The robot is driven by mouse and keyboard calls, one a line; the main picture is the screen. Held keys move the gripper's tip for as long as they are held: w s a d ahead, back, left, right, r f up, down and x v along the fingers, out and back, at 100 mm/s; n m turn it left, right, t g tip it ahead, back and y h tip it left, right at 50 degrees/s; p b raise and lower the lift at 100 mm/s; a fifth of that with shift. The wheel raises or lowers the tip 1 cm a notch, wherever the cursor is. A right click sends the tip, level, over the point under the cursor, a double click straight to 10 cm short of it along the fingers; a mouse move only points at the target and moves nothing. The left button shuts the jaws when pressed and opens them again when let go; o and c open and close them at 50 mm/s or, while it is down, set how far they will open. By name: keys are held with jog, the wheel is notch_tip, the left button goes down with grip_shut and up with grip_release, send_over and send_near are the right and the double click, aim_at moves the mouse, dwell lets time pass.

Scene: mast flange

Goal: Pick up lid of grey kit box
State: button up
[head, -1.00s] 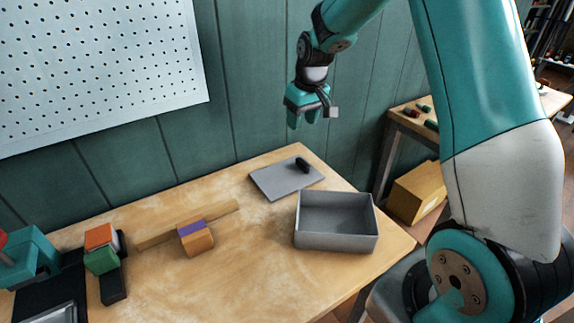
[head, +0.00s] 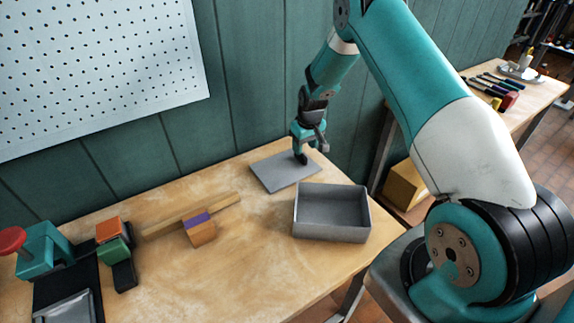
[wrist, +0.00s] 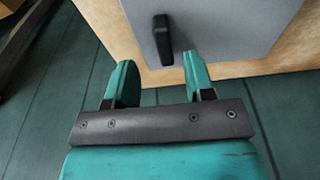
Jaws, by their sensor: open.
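The grey lid (head: 274,173) lies flat on the wooden workbench, behind and to the left of the open grey kit box (head: 331,235). The lid's black handle (wrist: 162,40) stands up from it in the wrist view, where the lid (wrist: 220,25) fills the upper part. My gripper (head: 301,150) is low over the lid's back right part, close to the handle. In the wrist view my gripper (wrist: 155,75) is open, with the handle just ahead of the gap between its fingertips. The head view does not show clearly whether they touch.
Left on the bench (head: 240,270) are a wooden strip (head: 165,224), an orange and purple block (head: 201,230), and a green and orange clamp-like thing (head: 112,245). A teal device with a red knob (head: 42,250) stands far left. The wall is close behind.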

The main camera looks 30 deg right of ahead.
aim_at(285, 165)
jog(key=shift+w+a+f+p, duration=0.1)
jog(key=shift+w+f+p, duration=0.2)
jog(key=shift+f, duration=0.5)
jog(key=shift+w+a+f+p, duration=0.1)
jog(key=shift+f+p, duration=0.35)
jog(key=shift+f, duration=0.3)
jog(key=shift+w+a+f+p, duration=0.1)
jog(key=shift+w+f+p, duration=0.2)
jog(key=shift+f, duration=0.5)
jog(key=shift+s, duration=0.1)
jog(key=shift+c, duration=0.5)
grip_shut()
